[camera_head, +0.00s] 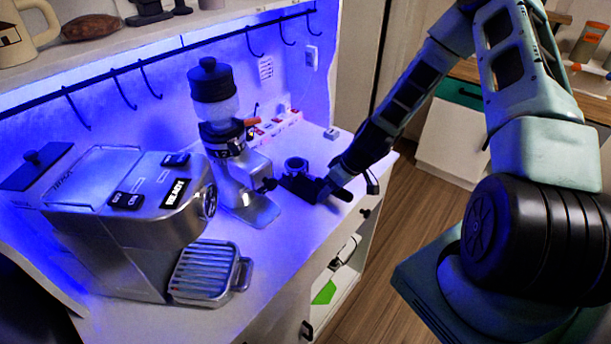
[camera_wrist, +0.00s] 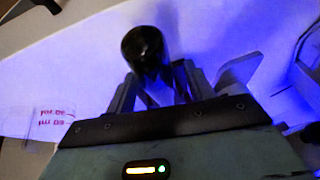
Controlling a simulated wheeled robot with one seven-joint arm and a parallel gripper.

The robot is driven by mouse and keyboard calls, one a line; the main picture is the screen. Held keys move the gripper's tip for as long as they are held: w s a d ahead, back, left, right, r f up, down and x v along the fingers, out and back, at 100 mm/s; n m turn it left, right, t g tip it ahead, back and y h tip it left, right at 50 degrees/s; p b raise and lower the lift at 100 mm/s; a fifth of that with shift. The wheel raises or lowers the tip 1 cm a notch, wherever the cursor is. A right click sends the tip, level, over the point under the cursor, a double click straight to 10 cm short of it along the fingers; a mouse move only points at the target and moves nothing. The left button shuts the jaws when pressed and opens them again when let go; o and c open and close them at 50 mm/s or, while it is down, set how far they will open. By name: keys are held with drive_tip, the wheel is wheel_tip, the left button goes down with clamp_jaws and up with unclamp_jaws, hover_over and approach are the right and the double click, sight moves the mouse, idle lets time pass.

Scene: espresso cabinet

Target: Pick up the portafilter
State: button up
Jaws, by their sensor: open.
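My gripper (camera_head: 313,187) is low over the counter, right beside the portafilter. In the wrist view, a glossy black rounded end, which looks like the portafilter's handle (camera_wrist: 143,46), stands at and just beyond the open fingers (camera_wrist: 155,88). I cannot tell whether the fingers touch it.
The grinder (camera_head: 224,150) stands close to the left of my gripper. The espresso machine (camera_head: 125,205) with its drip tray (camera_head: 203,272) is farther left. A power strip (camera_head: 275,127) lies by the wall. The counter's front edge is close on the right. A translucent piece with red marks (camera_wrist: 50,122) shows in the wrist view.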

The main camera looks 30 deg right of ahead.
drive_tip(key=shift+f, duration=0.1)
drive_tip(key=shift+c, duration=0.3)
clamp_jaws()
